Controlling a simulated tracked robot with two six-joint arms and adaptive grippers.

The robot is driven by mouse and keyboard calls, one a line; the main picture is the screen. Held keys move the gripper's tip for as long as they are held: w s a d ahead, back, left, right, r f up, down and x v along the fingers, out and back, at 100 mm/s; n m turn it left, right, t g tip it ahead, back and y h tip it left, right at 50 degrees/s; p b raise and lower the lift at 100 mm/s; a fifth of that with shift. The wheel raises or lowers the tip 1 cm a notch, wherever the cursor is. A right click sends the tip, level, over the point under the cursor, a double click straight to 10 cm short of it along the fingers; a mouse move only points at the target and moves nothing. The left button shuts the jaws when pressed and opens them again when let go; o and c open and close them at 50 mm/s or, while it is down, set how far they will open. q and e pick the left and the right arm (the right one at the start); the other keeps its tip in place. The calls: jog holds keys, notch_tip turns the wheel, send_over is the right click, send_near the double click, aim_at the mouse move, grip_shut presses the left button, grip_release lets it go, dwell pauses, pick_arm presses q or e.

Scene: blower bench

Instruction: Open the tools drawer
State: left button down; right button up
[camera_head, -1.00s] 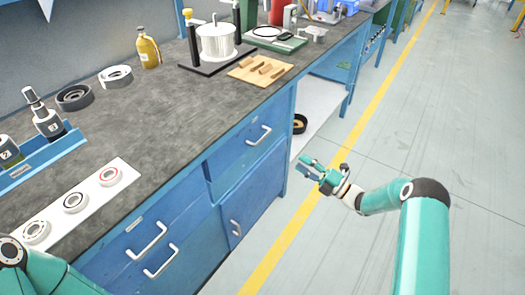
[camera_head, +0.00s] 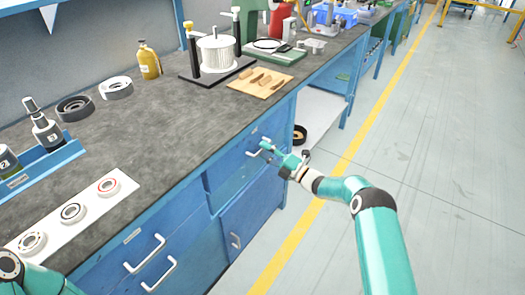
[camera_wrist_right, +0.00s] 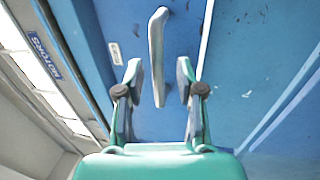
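The bench's right-hand upper drawer front (camera_head: 224,167) is blue with a pale bar handle (camera_head: 252,153). My right gripper (camera_head: 268,150) is at this handle in the head view. In the right wrist view the handle (camera_wrist_right: 158,60) runs up and down between the two fingertips of my right gripper (camera_wrist_right: 157,78). The fingers are open, with a gap visible on both sides of the bar. A small label (camera_wrist_right: 115,53) sits beside the handle, too small to read. My left arm shows at the lower left of the head view; its gripper is out of frame.
A cabinet door (camera_head: 257,213) is below the drawer. Two more bar handles, one upper (camera_head: 145,254) and one lower (camera_head: 158,273), are further left. The worktop (camera_head: 160,130) holds a wooden board (camera_head: 245,87) and bearings. The floor (camera_head: 440,160) at right is clear.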

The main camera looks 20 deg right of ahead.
jog(key=shift+w+a+r, duration=0.1)
jog(key=shift+w+a, duration=0.2)
jog(key=shift+w, duration=0.1)
grip_shut()
